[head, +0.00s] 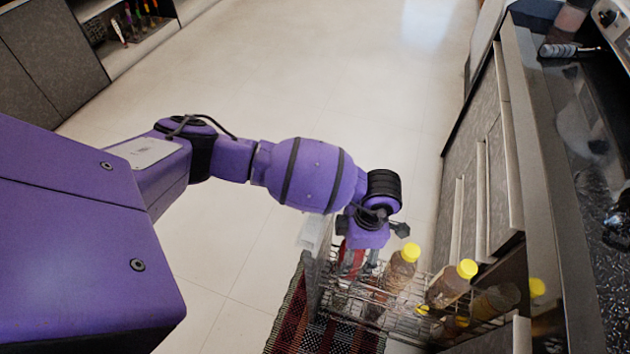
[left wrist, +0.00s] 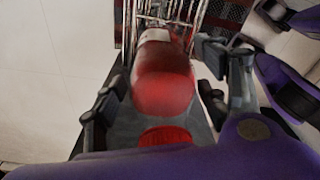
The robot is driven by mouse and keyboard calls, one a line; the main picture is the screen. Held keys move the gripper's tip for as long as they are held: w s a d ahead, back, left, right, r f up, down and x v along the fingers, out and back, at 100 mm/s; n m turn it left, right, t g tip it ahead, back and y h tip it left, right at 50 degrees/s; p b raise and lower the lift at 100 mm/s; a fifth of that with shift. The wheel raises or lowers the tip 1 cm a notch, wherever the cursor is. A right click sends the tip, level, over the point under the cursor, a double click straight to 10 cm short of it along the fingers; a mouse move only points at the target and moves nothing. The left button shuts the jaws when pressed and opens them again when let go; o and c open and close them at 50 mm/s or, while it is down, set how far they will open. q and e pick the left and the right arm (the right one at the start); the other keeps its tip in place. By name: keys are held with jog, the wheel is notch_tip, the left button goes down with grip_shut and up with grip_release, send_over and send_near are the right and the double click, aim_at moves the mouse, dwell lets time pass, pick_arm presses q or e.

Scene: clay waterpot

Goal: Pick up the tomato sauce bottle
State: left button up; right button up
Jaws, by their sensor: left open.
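The tomato sauce bottle, red with a red cap, fills the middle of the left wrist view (left wrist: 165,85), its cap toward my wrist. In the head view only a red part of it (head: 350,262) shows below my gripper, in a wire pull-out rack. My left gripper (left wrist: 158,98) is open, with one finger on each side of the bottle. I cannot tell whether either finger touches it. In the head view the left gripper (head: 361,252) is above the front end of the rack, mostly hidden by my wrist. My right gripper is in neither view.
Brown bottles with yellow caps (head: 400,272) stand behind the red one in the wire rack (head: 345,300). The rack's front panel (head: 315,262) is close to my gripper. Cabinets and a counter (head: 545,190) border the right side. The floor (head: 330,90) beyond is clear.

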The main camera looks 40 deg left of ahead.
pick_arm(q)
jog(key=shift+w+r, duration=0.2)
grip_shut()
